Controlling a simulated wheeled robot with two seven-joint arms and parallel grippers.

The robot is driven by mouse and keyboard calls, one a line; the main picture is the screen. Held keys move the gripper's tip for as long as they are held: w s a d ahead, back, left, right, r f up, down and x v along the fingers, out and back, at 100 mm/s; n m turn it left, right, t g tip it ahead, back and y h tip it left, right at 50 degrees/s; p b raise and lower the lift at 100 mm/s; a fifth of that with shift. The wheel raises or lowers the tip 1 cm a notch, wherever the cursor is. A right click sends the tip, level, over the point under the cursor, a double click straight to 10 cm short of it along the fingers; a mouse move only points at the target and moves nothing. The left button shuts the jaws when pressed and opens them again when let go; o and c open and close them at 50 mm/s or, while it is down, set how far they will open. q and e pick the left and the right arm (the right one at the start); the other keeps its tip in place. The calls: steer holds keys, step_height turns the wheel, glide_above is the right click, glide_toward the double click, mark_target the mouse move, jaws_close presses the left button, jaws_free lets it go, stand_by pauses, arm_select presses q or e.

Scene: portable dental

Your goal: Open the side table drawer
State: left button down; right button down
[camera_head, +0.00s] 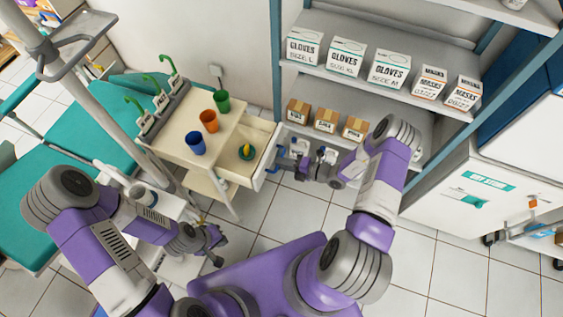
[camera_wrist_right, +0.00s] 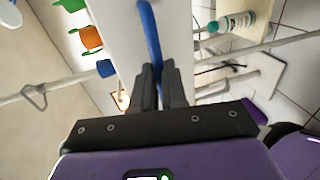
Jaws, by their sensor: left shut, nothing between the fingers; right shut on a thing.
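The cream side table (camera_head: 185,143) stands left of centre in the head view. Its drawer (camera_head: 262,137) is slid out toward the right, showing its inside with a green and yellow item (camera_head: 247,152) in it. My right gripper (camera_head: 281,161) is at the drawer's front, shut on the blue handle (camera_head: 272,169). In the right wrist view, the gripper's dark fingers (camera_wrist_right: 161,80) close around the blue bar of the handle (camera_wrist_right: 149,32), against the pale drawer front (camera_wrist_right: 122,45). My left gripper (camera_head: 216,246) is shut and empty, low beside the table.
Blue (camera_head: 195,144), orange (camera_head: 209,121) and green (camera_head: 222,101) cups stand on the table top. A teal dental chair (camera_head: 110,125) is at left. Shelves with glove boxes (camera_head: 345,57) and cartons (camera_head: 326,121) stand behind my right arm. Tiled floor (camera_head: 290,212) is clear in front.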

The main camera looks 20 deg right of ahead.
steer(key=c, duration=1.2)
jaws_free()
steer(key=shift+o, duration=0.2)
steer(key=p+v, duration=0.1)
steer(key=v, duration=0.6)
steer(key=shift+s+d, duration=0.15)
steer(key=shift+d, duration=0.05)
